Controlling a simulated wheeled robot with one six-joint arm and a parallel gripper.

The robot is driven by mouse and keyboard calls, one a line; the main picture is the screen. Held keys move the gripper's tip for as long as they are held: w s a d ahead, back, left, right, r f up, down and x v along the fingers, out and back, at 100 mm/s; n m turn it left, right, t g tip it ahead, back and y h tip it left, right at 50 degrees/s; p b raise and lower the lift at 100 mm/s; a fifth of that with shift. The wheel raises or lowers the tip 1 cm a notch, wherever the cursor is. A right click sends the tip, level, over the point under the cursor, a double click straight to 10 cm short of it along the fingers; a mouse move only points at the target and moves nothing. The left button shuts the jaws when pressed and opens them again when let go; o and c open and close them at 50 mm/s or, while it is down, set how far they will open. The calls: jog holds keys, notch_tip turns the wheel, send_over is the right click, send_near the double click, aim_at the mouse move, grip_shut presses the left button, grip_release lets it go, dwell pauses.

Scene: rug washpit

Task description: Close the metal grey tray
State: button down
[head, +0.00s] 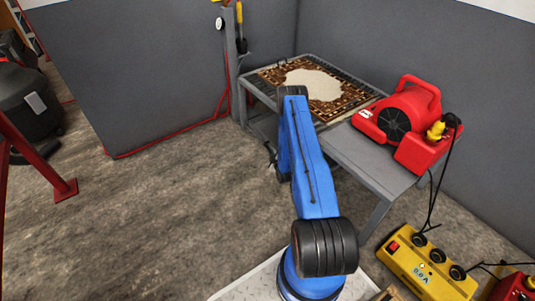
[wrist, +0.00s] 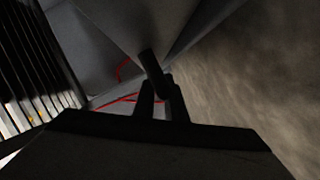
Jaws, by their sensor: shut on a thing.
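My gripper (wrist: 160,92) shows in the wrist view with its two dark fingers shut on a short black handle (wrist: 149,62). The handle is in front of a smooth grey metal face (wrist: 130,22) at the top of that view, which looks like the grey tray. The picture is dark, and I cannot tell how far the tray stands out. In the head view my blue arm reaches to the left side of the grey metal table and hides most of my gripper and the tray.
A grey metal table (head: 372,160) carries a patterned rug (head: 345,105) and a red blower (head: 408,110). A yellow power box (head: 425,268) with cables lies on the floor at the right. A red hose (head: 150,148) runs along the wall. The floor left of my arm is clear.

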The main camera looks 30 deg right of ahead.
jog(key=shift+d, duration=0.15)
jog(key=c, duration=1.8)
grip_release()
jog(key=shift+d, duration=0.1)
jog(key=v, duration=1.7)
jog(key=shift+s+r, duration=0.15)
